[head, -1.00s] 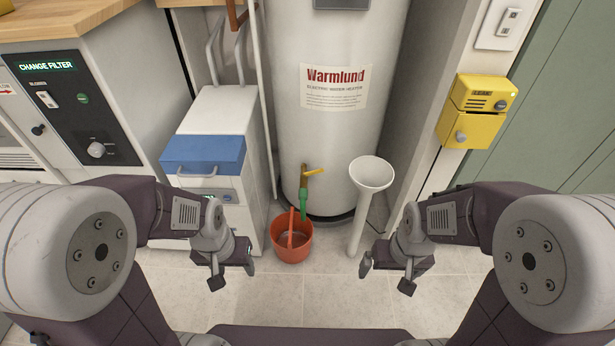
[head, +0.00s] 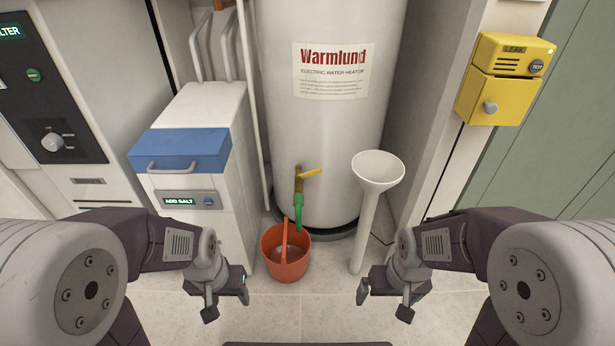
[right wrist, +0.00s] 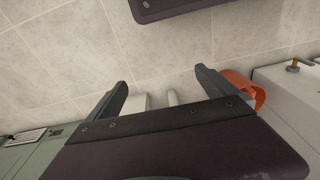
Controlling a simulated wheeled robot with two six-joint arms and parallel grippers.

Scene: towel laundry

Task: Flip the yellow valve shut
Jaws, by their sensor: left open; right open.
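The yellow valve handle (head: 311,173) sits on a brass drain valve low on the front of the white water heater (head: 325,130). The handle points out to the right and slightly up. A green hose end (head: 299,210) hangs below the valve, over an orange bucket (head: 286,256). My left gripper (head: 228,300) is open and empty, left of the bucket and short of it. My right gripper (head: 384,301) is open and empty, in front of the white funnel's foot. Neither touches the valve. The right wrist view shows the right gripper's open fingers (right wrist: 160,92) with nothing held between them.
A white funnel on a tall stem (head: 378,167) stands right of the bucket. A white cabinet with a blue lid (head: 180,149) stands left of the heater. A yellow leak box (head: 503,80) hangs on the right wall. Tiled floor (head: 305,318) between my grippers is clear.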

